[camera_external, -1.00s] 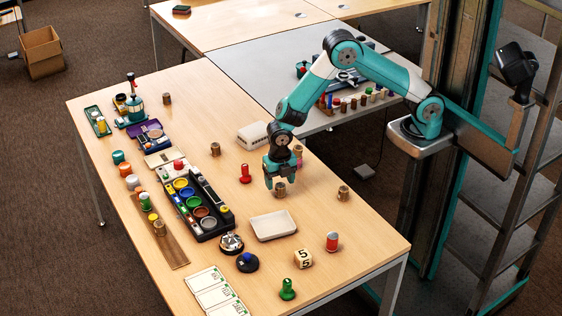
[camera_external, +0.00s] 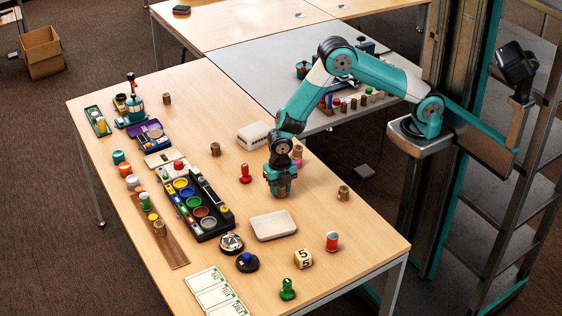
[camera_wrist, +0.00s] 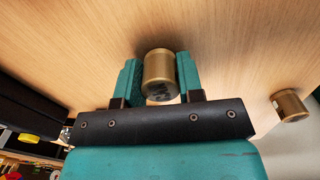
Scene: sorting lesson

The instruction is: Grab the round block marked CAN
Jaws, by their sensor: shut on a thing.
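In the wrist view a round block (camera_wrist: 160,70), brass-brown and cylindrical with a dark marking on its near side, sits between the two teal fingers of my gripper (camera_wrist: 158,82). The marking is partly hidden and I cannot read it as CAN. In the external view my gripper (camera_external: 281,190) is down at the table, shut on this block, and the fingers hide most of it. Similar brown round blocks stand apart on the table, one to the right (camera_external: 343,193) and one to the left (camera_external: 215,149).
A red peg (camera_external: 245,174) stands close left of my gripper, and a white box (camera_external: 253,135) is behind. An empty white tray (camera_external: 273,237) lies in front. A black tray with coloured cups (camera_external: 213,228) is at left. Bare table (camera_external: 320,205) lies to the right.

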